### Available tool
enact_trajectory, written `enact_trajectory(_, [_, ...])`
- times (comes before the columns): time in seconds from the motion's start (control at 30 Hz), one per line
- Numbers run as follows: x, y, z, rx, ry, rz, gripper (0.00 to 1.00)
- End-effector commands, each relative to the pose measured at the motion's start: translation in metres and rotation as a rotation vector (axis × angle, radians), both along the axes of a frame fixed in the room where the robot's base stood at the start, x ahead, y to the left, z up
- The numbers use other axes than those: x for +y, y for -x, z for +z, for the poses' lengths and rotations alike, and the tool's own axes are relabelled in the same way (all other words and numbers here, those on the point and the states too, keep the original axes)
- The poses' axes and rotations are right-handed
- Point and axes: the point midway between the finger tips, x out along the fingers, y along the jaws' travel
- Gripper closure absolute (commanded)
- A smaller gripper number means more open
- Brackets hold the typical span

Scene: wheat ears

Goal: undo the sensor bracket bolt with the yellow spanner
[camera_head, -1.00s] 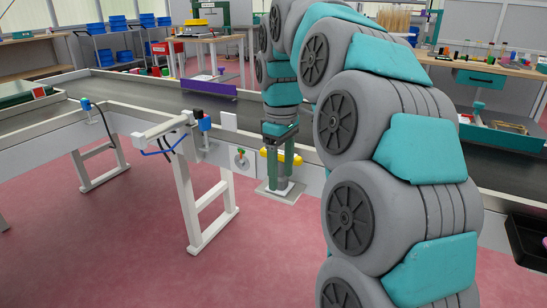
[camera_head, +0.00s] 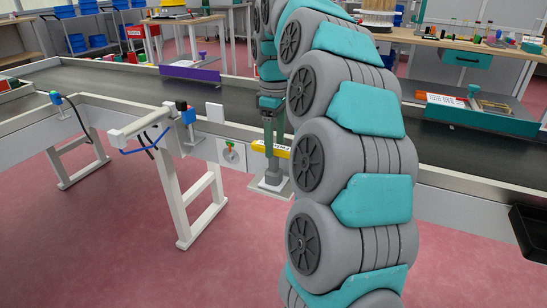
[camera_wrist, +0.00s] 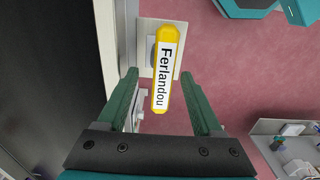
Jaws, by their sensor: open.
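A yellow bar (camera_head: 270,148) with a white label lies on a small grey post (camera_head: 272,170) above a pale square plate (camera_head: 270,188), beside the conveyor. I take it for the yellow spanner; its jaw is not visible. In the wrist view the bar (camera_wrist: 170,38) reads "Ferlandou" and lies lengthwise between my green fingers, with gaps on both sides. My gripper (camera_wrist: 160,78) is open and empty; in the head view my gripper (camera_head: 273,145) is at the bar, one finger overlapping it. I cannot make out the sensor bracket bolt for certain.
A white arm with coloured blocks (camera_head: 150,122) juts out further left. The dark conveyor belt (camera_head: 110,82) runs behind.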

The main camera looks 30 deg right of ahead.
Motion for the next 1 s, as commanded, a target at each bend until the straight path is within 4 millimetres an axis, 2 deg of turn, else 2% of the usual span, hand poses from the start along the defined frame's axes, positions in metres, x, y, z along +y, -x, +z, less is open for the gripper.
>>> enact_trajectory(0.4, [0.004, 0.002, -0.044, 0.003, -0.001, 0.001, 0.32])
enact_trajectory(0.67, [0.004, 0.001, -0.047, 0.002, -0.001, 0.001, 0.32])
enact_trajectory(1.0, [0.004, 0.001, -0.047, 0.003, 0.0, 0.001, 0.71])
